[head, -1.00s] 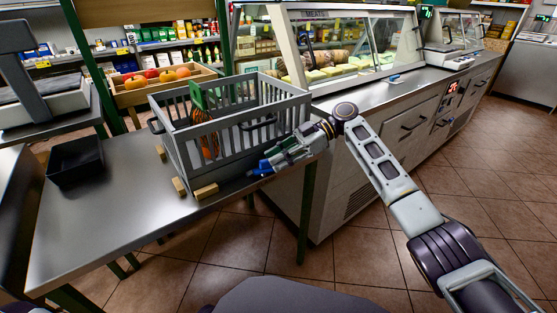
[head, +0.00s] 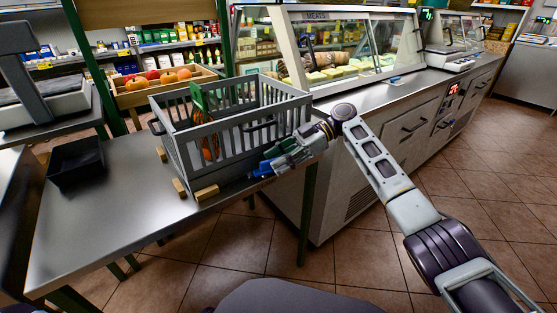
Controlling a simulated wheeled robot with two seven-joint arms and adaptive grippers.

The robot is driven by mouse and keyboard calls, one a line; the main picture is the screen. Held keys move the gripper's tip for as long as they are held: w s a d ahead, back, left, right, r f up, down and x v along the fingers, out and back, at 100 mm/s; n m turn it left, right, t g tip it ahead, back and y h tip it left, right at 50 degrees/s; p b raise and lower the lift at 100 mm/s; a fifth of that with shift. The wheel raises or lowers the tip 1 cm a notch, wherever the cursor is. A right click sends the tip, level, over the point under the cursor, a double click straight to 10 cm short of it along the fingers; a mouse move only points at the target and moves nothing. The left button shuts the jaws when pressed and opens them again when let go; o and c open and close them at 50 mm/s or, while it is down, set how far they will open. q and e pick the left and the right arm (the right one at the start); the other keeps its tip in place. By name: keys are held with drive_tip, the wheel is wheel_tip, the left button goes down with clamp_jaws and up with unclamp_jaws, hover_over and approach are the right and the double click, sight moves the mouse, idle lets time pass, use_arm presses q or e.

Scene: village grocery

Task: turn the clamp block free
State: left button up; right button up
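A grey slatted crate (head: 230,133) stands on the steel table, with carrots and green tops (head: 205,122) inside. Small wooden blocks sit at its base: one at the front corner (head: 206,192), one beside it on the left (head: 179,188), and one further back (head: 161,154). I cannot tell which is the clamp block. My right gripper (head: 266,165) is at the crate's front right side, close to its lower edge. A blue piece (head: 263,172) shows at its tip; whether it is a finger or something held is unclear. My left gripper is out of view.
A black tray (head: 75,164) sits on the left of the steel table (head: 110,225), whose front area is bare. A fruit box (head: 165,92) stands behind the crate. The glass meat counter (head: 350,60) is to the right.

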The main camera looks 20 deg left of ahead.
drive_tip(key=shift+w+d+r, duration=0.1)
drive_tip(key=shift+w, duration=0.05)
drive_tip(key=v, duration=1.1)
drive_tip(key=shift+w+d, duration=0.15)
drive_tip(key=shift+d, duration=0.05)
idle(0.7)
drive_tip(key=shift+d, duration=0.1)
idle(0.4)
